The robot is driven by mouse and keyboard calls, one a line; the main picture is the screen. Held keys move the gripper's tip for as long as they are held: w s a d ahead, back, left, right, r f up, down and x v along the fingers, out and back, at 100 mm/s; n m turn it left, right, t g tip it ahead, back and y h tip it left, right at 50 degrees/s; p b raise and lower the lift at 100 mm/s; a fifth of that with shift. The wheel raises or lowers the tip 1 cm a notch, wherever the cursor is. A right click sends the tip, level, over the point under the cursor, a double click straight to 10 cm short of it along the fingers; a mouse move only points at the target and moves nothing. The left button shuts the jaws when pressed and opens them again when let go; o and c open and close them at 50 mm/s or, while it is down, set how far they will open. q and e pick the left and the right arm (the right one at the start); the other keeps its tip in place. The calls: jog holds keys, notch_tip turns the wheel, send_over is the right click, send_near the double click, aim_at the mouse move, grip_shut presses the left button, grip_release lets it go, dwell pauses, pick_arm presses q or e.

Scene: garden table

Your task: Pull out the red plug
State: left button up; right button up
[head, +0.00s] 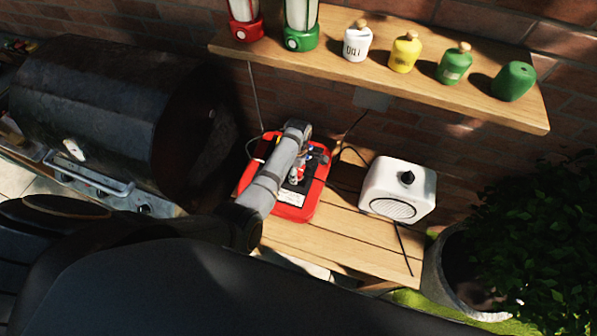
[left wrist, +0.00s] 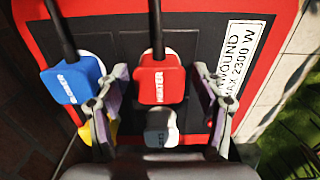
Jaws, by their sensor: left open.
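The red plug (left wrist: 160,80), labelled HEATER, sits in a dark socket panel with a red frame (left wrist: 283,22), its black cable running up in the left wrist view. A blue plug (left wrist: 72,82) is to its left, a grey plug (left wrist: 160,128) just below it, and a yellow plug (left wrist: 84,131) is mostly hidden behind a finger. My left gripper (left wrist: 160,73) is open, one finger on each side of the red plug with visible gaps. In the head view my left gripper (head: 299,172) is over the red power unit (head: 297,212). My right gripper is not in view.
The unit rests on a wooden bench (head: 335,240), with a white heater-like box (head: 398,190) to its right. A grill (head: 100,105) stands left. A wall shelf (head: 300,55) above holds lanterns and several bottles. A leafy potted plant (head: 530,240) is at right.

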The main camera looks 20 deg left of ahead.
pick_arm(q)
grip_shut()
jog(key=shift+r+p, duration=2.15)
jog(key=shift+r, duration=0.9)
